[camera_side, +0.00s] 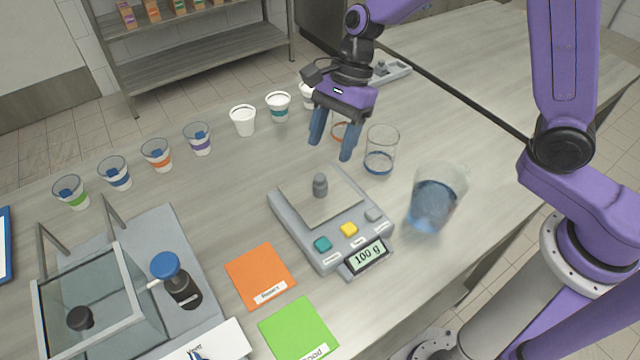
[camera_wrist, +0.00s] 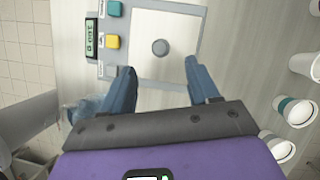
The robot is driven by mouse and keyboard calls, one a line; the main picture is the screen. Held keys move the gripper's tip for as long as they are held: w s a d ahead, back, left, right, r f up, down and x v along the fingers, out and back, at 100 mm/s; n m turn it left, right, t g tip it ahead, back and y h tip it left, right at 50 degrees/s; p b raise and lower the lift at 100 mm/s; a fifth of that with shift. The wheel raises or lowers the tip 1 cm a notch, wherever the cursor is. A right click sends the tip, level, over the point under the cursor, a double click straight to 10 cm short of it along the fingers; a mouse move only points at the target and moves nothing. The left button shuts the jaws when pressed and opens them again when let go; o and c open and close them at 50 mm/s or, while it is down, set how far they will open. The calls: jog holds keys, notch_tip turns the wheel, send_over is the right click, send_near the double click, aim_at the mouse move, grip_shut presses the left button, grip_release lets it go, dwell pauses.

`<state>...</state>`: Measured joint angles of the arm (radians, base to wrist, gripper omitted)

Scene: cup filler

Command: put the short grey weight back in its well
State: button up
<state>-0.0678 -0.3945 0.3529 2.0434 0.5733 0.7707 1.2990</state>
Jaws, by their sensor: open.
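The short grey weight (camera_side: 320,186) stands upright on the steel pan of the scale (camera_side: 328,258), whose display reads 100 g. In the wrist view the weight (camera_wrist: 160,47) shows as a round grey top near the middle of the pan. My gripper (camera_side: 331,151) is open and empty, pointing down, above and behind the weight in the side view. In the wrist view its blue fingers (camera_wrist: 160,70) are spread, with the weight ahead of the gap between them. A pale tray (camera_side: 396,74) with a grey piece on it lies at the back; its wells cannot be made out.
A clear glass (camera_side: 381,150) and a pitcher of blue liquid (camera_side: 436,198) stand right of the scale. A row of cups (camera_side: 157,155) runs along the back edge.

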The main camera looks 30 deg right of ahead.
aim_at(322, 175)
jog(key=shift+x, duration=3.8)
jog(key=shift+c, duration=0.2)
